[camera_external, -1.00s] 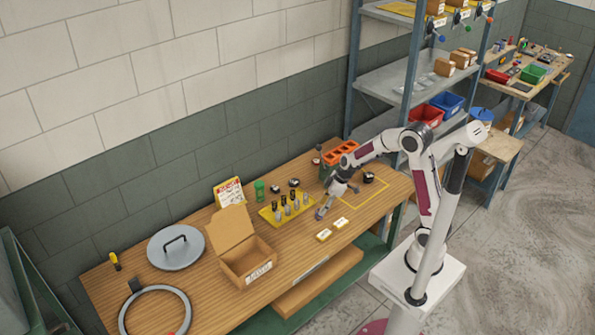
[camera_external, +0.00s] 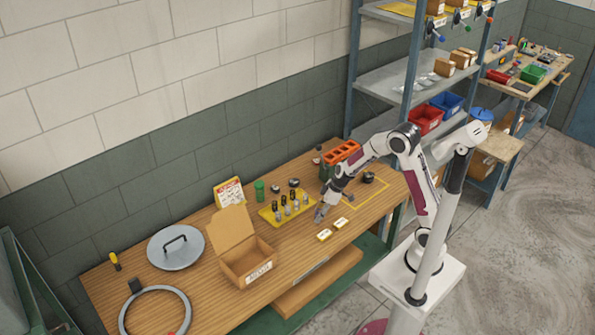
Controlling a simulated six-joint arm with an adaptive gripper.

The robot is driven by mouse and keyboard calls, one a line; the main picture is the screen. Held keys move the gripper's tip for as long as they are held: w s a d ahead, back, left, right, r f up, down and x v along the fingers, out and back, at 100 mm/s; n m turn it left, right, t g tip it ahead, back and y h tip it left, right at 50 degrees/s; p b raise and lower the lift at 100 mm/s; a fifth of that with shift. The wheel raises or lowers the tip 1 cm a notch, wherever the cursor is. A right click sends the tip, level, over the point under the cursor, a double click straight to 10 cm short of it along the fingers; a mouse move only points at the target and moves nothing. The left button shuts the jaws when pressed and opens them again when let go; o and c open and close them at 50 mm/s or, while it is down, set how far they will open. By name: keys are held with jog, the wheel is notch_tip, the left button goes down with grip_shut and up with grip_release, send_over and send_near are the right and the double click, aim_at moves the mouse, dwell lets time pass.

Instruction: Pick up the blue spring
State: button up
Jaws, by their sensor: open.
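I cannot make out a blue spring for certain on the bench; any small coil is too small to tell or hidden. A yellow tray (camera_external: 268,214) on the wooden bench holds several small black and grey upright pieces (camera_external: 283,203). My gripper (camera_external: 320,217) is open and low over the bench, just right of the tray, pointing down. Nothing shows between its fingers. I cannot tell whether the fingertips touch the bench top.
An orange-topped rack (camera_external: 342,152) stands behind my wrist. A green cylinder (camera_external: 259,190) and a sign (camera_external: 229,193) stand behind the tray. An open cardboard box (camera_external: 246,263) is left. A yellow outline (camera_external: 380,200) lies right.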

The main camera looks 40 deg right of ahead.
aim_at(320, 211)
dwell(0.4)
jog(key=c, duration=0.9)
jog(key=shift+r, duration=5)
